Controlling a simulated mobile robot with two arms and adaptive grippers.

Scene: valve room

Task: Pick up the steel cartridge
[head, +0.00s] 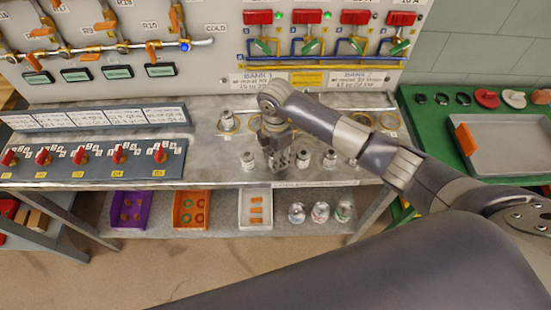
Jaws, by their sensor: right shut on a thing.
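Several small steel cartridges stand upright near the front of the grey bench: one (247,160) left of my right gripper, one (303,158) right of it and another (329,158) farther right. One more (227,121) stands farther back in a brass ring. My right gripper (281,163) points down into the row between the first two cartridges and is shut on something. The gripper hides most of what it holds; it looks like a steel cartridge in the row. I cannot tell whether it touches the bench. My left gripper is not in view.
A panel with red switches (307,17) rises behind the bench. A red-knob control box (82,158) occupies the left. Purple (117,224), orange (178,222) and white trays (243,222) sit below. A green table with a grey tray (500,165) stands right.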

